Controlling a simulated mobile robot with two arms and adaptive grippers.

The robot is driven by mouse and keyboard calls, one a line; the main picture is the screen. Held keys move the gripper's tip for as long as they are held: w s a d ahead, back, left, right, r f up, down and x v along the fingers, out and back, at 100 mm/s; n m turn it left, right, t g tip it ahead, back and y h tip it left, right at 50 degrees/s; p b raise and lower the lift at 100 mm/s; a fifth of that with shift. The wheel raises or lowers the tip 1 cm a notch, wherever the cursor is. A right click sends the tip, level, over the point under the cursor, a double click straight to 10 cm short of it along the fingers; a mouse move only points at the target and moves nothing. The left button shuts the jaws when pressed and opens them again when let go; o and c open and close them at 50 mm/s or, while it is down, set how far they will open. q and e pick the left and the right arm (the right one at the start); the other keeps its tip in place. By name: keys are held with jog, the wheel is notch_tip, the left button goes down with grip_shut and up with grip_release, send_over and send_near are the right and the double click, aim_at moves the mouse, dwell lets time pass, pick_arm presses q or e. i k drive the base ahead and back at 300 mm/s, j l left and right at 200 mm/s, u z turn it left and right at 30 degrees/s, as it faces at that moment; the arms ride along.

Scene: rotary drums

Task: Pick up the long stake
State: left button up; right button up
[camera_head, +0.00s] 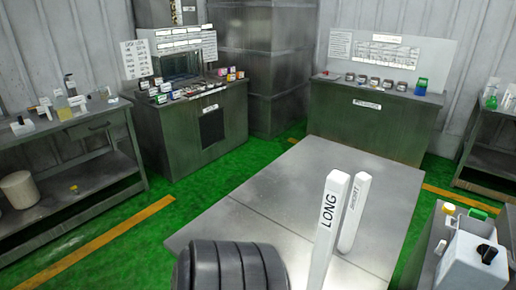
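The long stake (326,225) is a white square post with the word LONG in black on its side. It stands near-upright at the front right of the grey metal table (260,200), and its lower end runs out of the bottom of the picture. A second white stake (354,212) with a smaller label, too small to read surely, stands close behind it to the right, slightly tilted. Neither of my grippers shows in this view.
A dark ribbed rounded shape sits at the bottom, left of the stakes; I cannot tell what it is. A console with buttons (207,115) and a cabinet (366,120) stand at the back. Benches flank both sides. The table's left and far parts are clear.

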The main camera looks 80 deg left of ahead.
aim_at(336, 186)
jog(key=j+u, duration=0.15)
jog(key=u, duration=0.3)
jog(key=i+u, duration=0.15)
jog(key=u, duration=0.3)
jog(key=i+j+u, duration=0.1)
jog(key=u, duration=0.35)
jog(key=i+j+u, duration=0.1)
jog(key=u, duration=0.35)
jog(key=k, duration=0.3)
